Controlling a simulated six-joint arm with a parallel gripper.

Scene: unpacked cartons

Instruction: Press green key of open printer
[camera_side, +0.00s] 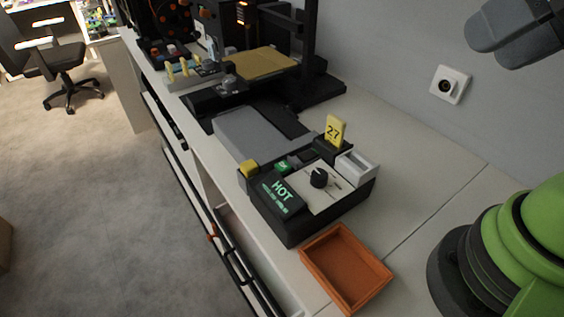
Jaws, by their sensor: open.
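The open-frame printer (308,70) stands at the back, with a yellow bed (262,64). In front of it is a black control box (292,230) with a lit "HOT" display (282,193), a black knob (319,177) and a yellow key (249,169). A small green key (282,166) sits on the box behind the display, partly hidden. My gripper (496,47) shows only in part at the top right corner, grey, high by the wall. It is open and far from the green key, touching nothing that I can see.
An orange tray (345,268) lies empty in front of the box. A yellow "27" tag (335,130) stands upright behind the knob, near a pale grey block (356,167). Another dark machine (165,25) is at the back left. The white counter right of the box is clear.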

